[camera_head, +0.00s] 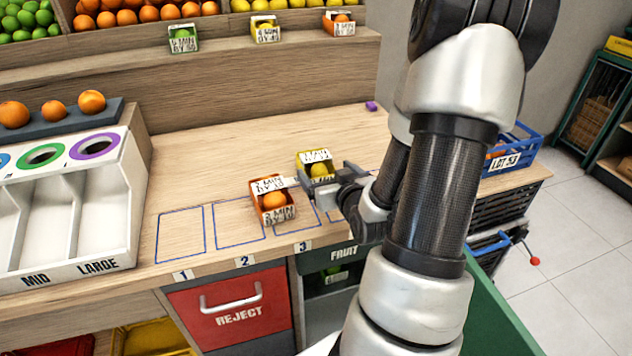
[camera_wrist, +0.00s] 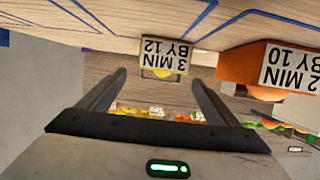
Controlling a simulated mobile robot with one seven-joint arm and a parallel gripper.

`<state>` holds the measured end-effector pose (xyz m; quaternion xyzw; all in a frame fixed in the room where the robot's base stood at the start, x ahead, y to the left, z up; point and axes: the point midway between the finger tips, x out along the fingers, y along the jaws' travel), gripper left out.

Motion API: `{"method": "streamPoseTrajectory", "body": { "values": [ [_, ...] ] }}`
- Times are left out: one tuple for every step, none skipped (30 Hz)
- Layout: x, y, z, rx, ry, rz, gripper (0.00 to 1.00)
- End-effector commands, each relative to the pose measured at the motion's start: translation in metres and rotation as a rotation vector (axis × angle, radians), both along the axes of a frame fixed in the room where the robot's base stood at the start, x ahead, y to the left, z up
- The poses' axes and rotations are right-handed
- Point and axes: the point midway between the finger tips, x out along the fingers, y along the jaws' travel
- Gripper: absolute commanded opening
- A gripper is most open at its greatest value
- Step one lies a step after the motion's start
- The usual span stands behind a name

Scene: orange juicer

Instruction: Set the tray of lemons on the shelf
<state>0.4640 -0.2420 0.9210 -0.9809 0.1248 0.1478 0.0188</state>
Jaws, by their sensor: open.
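The yellow tray of lemons (camera_head: 319,158) stands on the wooden counter, right of and behind an orange tray (camera_head: 271,215). In the wrist view, which is upside down, the yellow tray (camera_wrist: 164,48) has a label reading 3 MIN BY 12 and shows ahead between the finger lines. My gripper (camera_head: 322,181) is open, low over the counter on the near side of the yellow tray. Its spread fingers (camera_wrist: 160,78) hold nothing; whether they touch the tray is unclear. The shelf (camera_head: 220,52) is the raised wooden ledge at the back.
The ledge bears a green tray (camera_head: 183,39), a yellow tray (camera_head: 265,30) and an orange tray (camera_head: 339,23), with fruit bins behind. The orange tray (camera_wrist: 285,70) stands close beside my gripper. A white sorter (camera_head: 75,215) is at left. A blue crate (camera_head: 515,150) is at right.

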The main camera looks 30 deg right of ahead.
Motion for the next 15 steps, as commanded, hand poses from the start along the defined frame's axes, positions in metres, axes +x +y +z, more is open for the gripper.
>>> {"method": "streamPoseTrajectory", "body": {
  "values": [
    [0.002,-0.001,-0.006,-0.003,-0.002,-0.001,0.84],
    [0.008,-0.002,-0.003,0.001,-0.001,0.000,0.84],
    [0.013,-0.003,-0.004,0.001,0.000,0.001,0.84],
    [0.016,-0.004,-0.005,0.001,0.001,0.001,0.84],
    [0.019,-0.004,-0.006,0.001,0.001,0.001,0.84],
    [0.021,-0.005,-0.006,0.001,0.001,0.001,0.84],
    [0.022,-0.005,-0.007,0.000,0.001,0.000,0.84],
    [0.024,-0.005,-0.007,0.000,0.001,0.000,0.84],
    [0.026,-0.006,-0.008,0.000,0.000,0.000,0.84],
    [0.029,-0.007,-0.008,0.000,0.000,0.000,0.84],
    [0.032,-0.007,-0.009,0.000,0.000,0.001,0.84],
    [0.038,-0.008,-0.011,0.002,0.001,0.002,0.84],
    [0.043,-0.009,-0.011,0.001,-0.001,0.001,0.84],
    [0.048,-0.009,-0.012,0.002,-0.002,0.000,0.84],
    [0.054,-0.011,-0.013,0.001,0.000,0.001,0.84]
  ]
}}
